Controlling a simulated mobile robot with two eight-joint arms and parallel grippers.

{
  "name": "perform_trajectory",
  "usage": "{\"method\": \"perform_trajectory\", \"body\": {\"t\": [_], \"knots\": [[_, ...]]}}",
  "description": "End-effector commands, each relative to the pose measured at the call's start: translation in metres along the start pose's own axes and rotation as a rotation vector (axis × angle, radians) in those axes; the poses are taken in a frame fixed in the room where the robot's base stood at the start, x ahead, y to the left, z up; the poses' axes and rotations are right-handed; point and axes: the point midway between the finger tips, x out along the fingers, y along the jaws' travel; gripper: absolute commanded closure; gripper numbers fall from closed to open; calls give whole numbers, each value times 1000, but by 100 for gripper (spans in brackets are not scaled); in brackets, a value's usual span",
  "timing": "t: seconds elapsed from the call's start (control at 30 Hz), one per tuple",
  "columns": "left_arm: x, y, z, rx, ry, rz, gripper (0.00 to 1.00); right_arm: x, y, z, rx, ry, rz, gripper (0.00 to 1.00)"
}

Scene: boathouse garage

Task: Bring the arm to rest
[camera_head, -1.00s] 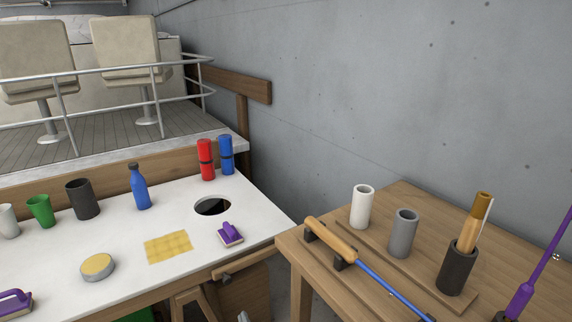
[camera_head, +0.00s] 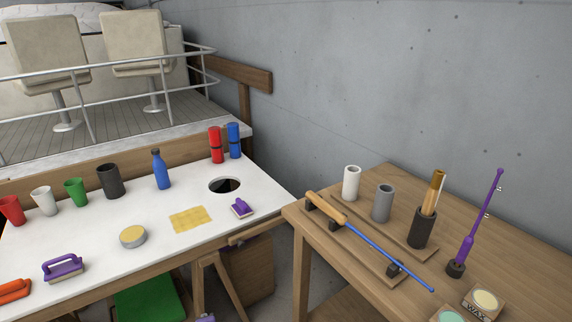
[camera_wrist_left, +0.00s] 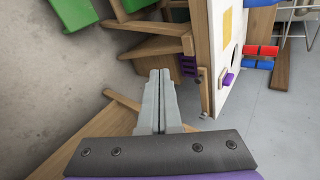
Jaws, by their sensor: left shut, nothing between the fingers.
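My left gripper (camera_wrist_left: 158,101) shows in the left wrist view. Its two grey fingers lie together, shut, with nothing between them. It is apart from the benches, with a wooden surface (camera_wrist_left: 112,126) behind it at the lower left. Neither of my grippers shows in the head view, and my right gripper is in no view.
A white worktop (camera_head: 105,262) holds cups, a blue bottle (camera_head: 161,170), a yellow cloth (camera_head: 190,219) and purple-handled brushes (camera_head: 64,268). It has a round hole (camera_head: 224,185). A wooden table (camera_head: 460,222) at right carries a rod (camera_head: 375,245) and several holders. A wall stands behind.

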Motion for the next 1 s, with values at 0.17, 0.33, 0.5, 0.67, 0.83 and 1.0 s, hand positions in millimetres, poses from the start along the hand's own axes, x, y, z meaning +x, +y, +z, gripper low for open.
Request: {"method": "perform_trajectory", "body": {"t": [0.17,0.33,0.5,0.67,0.83,1.0], "knots": [[-85,0,45,-516,-11,194,100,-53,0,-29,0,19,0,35],[-147,14,59,-947,-34,367,100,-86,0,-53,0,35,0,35],[-183,22,58,-1204,-51,477,100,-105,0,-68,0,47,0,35],[-191,25,56,-1273,-57,510,100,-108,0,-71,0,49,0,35],[-191,25,56,-1273,-57,510,100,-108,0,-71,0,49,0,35],[-191,25,56,-1273,-57,510,100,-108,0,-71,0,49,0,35]]}}
